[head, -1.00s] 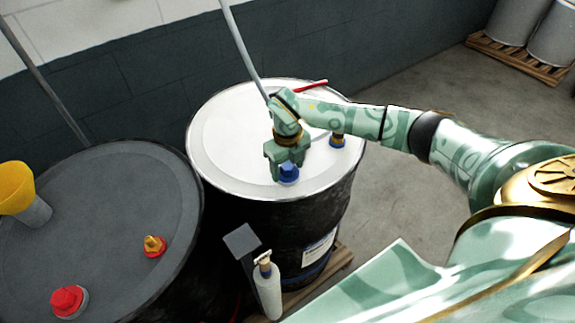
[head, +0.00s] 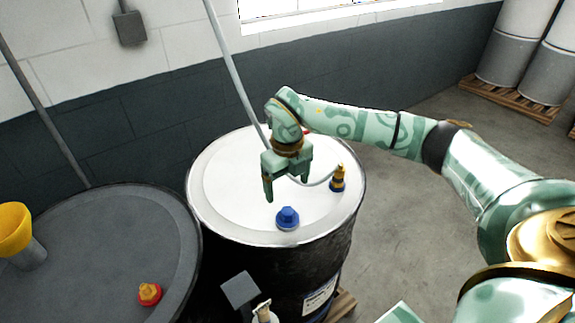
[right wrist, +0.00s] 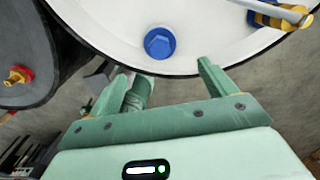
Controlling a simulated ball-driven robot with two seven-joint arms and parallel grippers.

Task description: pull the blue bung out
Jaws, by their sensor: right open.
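The blue bung (head: 288,217) sits in the white lid (head: 222,207) of a black drum, near its front edge. It also shows in the right wrist view (right wrist: 159,43), just beyond the fingertips. My right gripper (head: 287,188) is open and empty, held above and slightly behind the bung in the head view, apart from it. In the right wrist view, its two fingers (right wrist: 161,70) are spread wide, with nothing between them.
A grey rod rises behind the gripper. A dark drum (head: 90,240) at left carries a red-and-yellow plug (head: 149,293) and a yellow funnel (head: 14,228).

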